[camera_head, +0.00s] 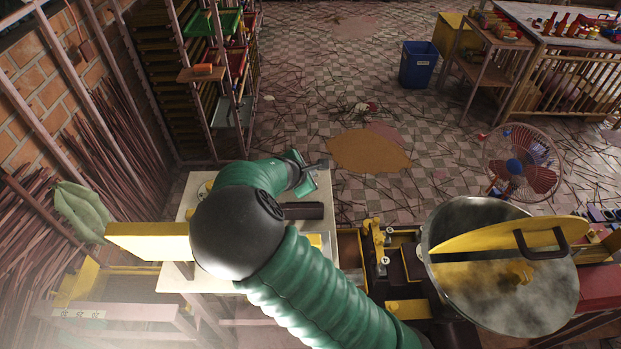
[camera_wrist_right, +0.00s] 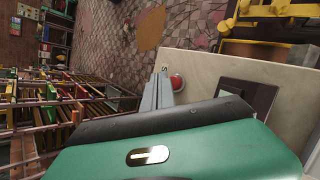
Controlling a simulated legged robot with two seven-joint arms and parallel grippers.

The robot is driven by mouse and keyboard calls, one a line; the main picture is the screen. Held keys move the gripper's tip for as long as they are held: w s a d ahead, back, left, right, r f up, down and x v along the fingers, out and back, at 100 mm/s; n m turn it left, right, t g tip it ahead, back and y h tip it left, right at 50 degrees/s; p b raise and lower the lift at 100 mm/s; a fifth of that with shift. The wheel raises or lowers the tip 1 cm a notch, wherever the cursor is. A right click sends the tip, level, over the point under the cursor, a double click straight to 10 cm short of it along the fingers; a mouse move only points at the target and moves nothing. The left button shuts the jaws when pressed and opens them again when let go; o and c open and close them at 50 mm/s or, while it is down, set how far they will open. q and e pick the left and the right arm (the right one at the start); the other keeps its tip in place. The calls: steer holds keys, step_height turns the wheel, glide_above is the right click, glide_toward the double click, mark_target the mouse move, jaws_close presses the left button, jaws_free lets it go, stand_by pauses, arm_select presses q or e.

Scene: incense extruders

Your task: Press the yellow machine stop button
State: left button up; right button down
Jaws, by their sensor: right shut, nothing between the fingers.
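A round red button (camera_wrist_right: 177,83) shows in the right wrist view, near the edge of a pale tabletop (camera_wrist_right: 205,68). My right gripper (camera_wrist_right: 161,76) is shut and empty, with its grey fingers just left of the button in that view. I cannot tell whether they touch it. In the head view my right gripper (camera_head: 318,165) is at the far right edge of the pale table (camera_head: 185,200). The button is not visible there; my green arm covers much of the tabletop. My left gripper is not in view.
A yellow-framed machine (camera_head: 405,255) with a large round drum (camera_head: 500,285) stands at right. Racks (camera_head: 165,75) stand behind. The floor beyond has scattered sticks.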

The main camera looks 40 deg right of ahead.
step_height(320, 180, up, 5)
steer(key=p, duration=0.5)
steer(key=shift+r, duration=0.1)
stand_by(0.3)
